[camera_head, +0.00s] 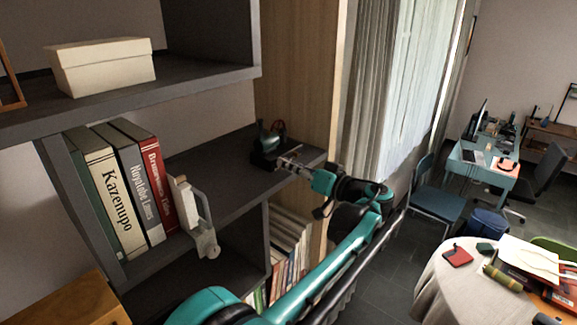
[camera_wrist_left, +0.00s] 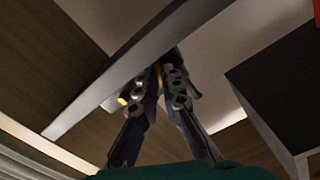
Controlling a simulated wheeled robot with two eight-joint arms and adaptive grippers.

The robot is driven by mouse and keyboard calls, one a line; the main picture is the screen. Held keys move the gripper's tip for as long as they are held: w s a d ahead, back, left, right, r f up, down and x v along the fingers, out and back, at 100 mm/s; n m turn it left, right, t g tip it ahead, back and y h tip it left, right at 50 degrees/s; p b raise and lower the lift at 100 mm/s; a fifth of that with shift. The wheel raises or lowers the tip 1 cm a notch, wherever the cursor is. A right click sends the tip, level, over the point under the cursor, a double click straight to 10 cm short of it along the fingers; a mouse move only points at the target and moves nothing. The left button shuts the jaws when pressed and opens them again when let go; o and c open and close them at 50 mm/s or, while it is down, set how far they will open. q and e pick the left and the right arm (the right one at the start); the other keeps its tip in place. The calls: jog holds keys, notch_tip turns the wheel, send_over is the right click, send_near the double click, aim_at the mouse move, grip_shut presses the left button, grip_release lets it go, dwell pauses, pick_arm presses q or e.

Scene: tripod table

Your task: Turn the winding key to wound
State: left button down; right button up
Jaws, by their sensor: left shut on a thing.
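A small dark device (camera_head: 262,160) with a teal upper part and a reddish wheel stands on the grey shelf near its right end. My left gripper (camera_head: 284,160) reaches in from the right side of the device, at its front. In the left wrist view my left gripper's fingers (camera_wrist_left: 168,80) are close together, with a small yellow piece (camera_wrist_left: 159,70) between them. The gripper is shut on this piece, which seems to be the winding key. Most of the key is hidden by the fingers, and its turned position cannot be told. My right gripper is not in view.
Books (camera_head: 108,190) stand on the shelf at left, beside a pale bookend-like object (camera_head: 190,205). A cream box (camera_head: 101,66) sits on the upper shelf. A wooden side panel (camera_head: 300,80) rises behind the device. More books (camera_head: 285,250) fill the compartment below.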

pick_arm(q)
jog(key=c, duration=1.7)
grip_release()
jog(key=v, duration=1.2)
